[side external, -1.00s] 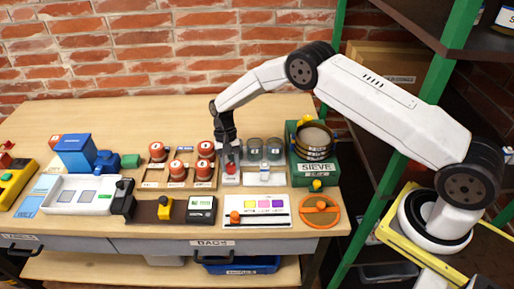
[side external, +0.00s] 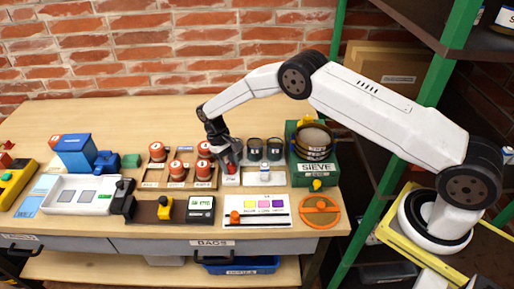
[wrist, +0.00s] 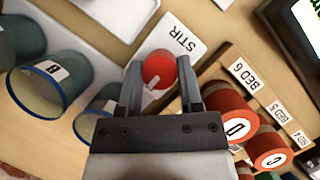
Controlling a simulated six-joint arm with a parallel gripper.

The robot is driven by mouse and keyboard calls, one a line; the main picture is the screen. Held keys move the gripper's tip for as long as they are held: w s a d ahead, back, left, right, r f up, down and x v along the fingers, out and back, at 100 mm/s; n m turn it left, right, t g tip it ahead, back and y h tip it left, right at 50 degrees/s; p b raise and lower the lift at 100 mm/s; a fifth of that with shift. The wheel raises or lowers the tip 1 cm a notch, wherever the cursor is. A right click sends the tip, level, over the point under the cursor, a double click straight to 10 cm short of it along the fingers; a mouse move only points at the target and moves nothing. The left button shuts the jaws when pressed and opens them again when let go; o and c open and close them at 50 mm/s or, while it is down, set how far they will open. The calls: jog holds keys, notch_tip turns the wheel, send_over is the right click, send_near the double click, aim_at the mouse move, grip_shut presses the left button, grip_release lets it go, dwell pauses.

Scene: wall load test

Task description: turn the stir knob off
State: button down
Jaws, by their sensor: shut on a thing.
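In the side view the gripper (side external: 229,160) comes down at a slant onto the knob, which shows only as a small red patch (side external: 231,169). The pointer line is partly in view between the fingers. The knob's setting marks cannot be made out.
Red-orange canisters (side external: 176,168) stand in a wooden rack just left of the gripper. Dark glass jars (side external: 255,149) stand close on the right, then the green sieve unit (side external: 314,170).

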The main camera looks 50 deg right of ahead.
jog(key=shift+c, duration=1.3)
grip_release()
jog(key=shift+r, duration=0.1)
jog(key=v, duration=0.7)
jog(key=shift+w+r, duration=0.2)
jog(key=shift+r, duration=0.1)
